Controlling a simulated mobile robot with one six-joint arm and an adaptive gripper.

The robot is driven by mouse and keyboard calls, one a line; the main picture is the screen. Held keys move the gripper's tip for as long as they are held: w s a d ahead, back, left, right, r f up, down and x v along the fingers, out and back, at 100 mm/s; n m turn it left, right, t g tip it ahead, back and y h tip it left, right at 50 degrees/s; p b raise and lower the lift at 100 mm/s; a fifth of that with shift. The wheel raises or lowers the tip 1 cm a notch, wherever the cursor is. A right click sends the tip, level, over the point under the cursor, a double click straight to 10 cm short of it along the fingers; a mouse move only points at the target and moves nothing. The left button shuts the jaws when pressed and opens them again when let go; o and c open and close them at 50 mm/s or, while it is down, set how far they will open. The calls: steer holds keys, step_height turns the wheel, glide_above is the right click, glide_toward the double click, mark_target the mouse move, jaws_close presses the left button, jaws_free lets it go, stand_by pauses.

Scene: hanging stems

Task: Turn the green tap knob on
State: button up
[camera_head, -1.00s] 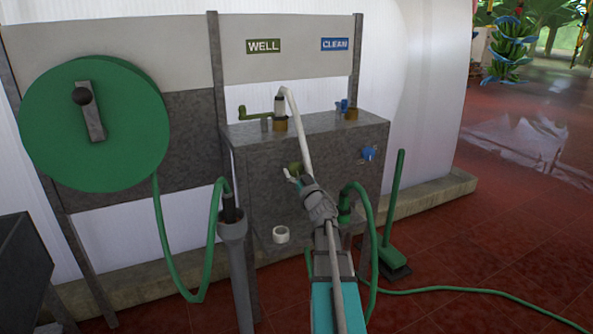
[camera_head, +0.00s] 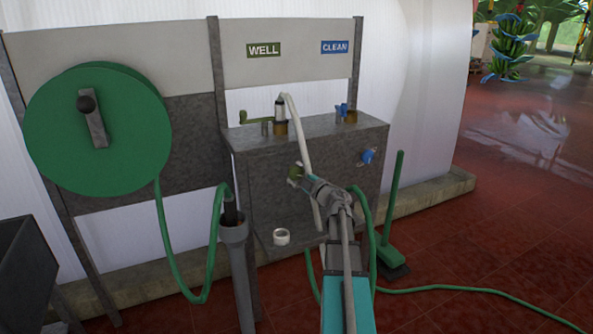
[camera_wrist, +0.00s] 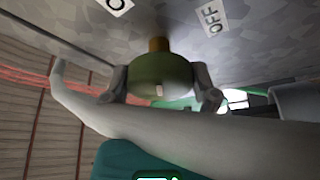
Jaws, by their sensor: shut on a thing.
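The green tap knob (camera_head: 295,172) is on the front of the grey metal box. In the wrist view the round knob (camera_wrist: 158,68) sits on a brass stem, with a pale mark on its face. My gripper (camera_wrist: 162,90) has a finger on either side of the knob and is shut on it. In the head view my gripper (camera_head: 300,177) covers part of the knob. A label reading OFF (camera_wrist: 213,16) is on the panel right of the stem. Another label (camera_wrist: 118,4), cut off by the frame edge, is at the left.
A blue knob (camera_head: 367,157) is on the box (camera_head: 262,180) to the right. Signs WELL (camera_head: 264,50) and CLEAN (camera_head: 335,47) hang above. A green hose reel (camera_head: 95,150) is at the left. A pale hose crosses in front of the box. A green broom (camera_head: 393,220) stands at right.

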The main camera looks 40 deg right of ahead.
steer(key=n+p, duration=0.1)
steer(key=n, duration=0.1)
steer(key=n+g+p, duration=0.1)
steer(key=shift+r+n+y, duration=0.2)
steer(key=shift+n+y, duration=0.2)
steer(key=shift+f+n+g+p, duration=0.15)
steer(key=shift+n+g+p, duration=0.45)
steer(key=shift+n, duration=0.6)
steer(key=o, duration=1)
steer(key=shift+s, duration=0.15)
steer(key=s+d, duration=0.1)
steer(key=s, duration=1)
steer(key=shift+s+d, duration=0.3)
steer(key=shift+d, duration=0.1)
